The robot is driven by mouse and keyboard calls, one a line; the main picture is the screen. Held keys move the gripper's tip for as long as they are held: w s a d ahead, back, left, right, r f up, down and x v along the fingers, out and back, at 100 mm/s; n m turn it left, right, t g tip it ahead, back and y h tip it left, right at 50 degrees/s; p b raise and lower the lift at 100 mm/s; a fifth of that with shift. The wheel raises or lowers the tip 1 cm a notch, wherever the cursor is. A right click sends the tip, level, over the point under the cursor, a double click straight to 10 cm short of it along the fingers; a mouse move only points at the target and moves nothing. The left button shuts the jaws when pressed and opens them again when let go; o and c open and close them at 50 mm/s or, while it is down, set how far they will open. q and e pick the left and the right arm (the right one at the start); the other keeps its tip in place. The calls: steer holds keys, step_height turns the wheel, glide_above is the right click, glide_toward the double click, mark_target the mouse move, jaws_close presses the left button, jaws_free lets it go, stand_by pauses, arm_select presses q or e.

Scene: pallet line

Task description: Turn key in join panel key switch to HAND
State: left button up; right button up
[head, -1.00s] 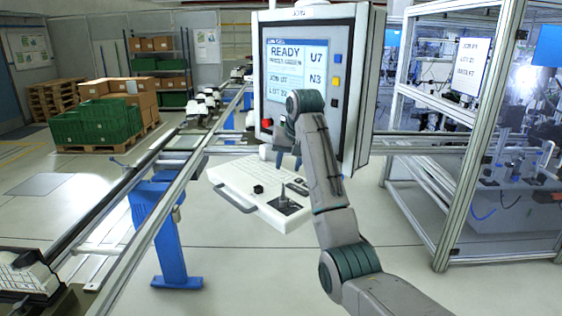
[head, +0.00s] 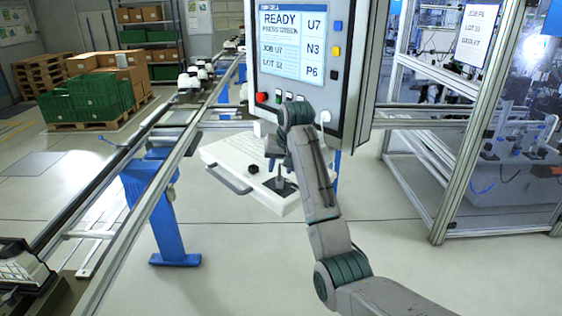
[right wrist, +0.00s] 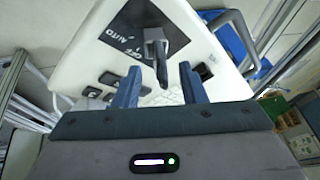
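The join panel (head: 335,70) is a white cabinet with a screen, and a white tilted shelf (head: 225,155) sits below it. On the shelf a grey key (head: 281,181) stands up from a black switch plate (head: 290,190). The right wrist view shows the key (right wrist: 153,42) and the plate's OFF and AUTO lettering; no HAND lettering is readable. My right gripper (head: 275,157) is over the shelf, close to the key. Its fingers (right wrist: 160,78) are open, with the key's dark part showing in the gap; I see no grip. My left gripper is not in view.
A conveyor rail (head: 150,185) with a blue leg (head: 160,215) runs at left. A framed machine cell (head: 465,140) stands at right. Floor in front is clear.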

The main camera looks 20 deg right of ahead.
steer(key=c, duration=0.6)
jaws_close()
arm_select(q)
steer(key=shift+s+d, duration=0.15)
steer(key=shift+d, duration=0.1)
arm_select(e)
steer(key=n+y, duration=0.1)
steer(key=n, duration=0.2)
steer(key=n+g+y, duration=0.1)
steer(key=n, duration=0.2)
steer(key=shift+w+d+n+y, duration=0.2)
steer(key=shift+n+y, duration=0.1)
steer(key=shift+n, duration=0.1)
steer(key=n+g+y, duration=0.1)
steer(key=n, duration=0.2)
steer(key=shift+w+a, duration=0.1)
steer(key=shift+a, duration=0.05)
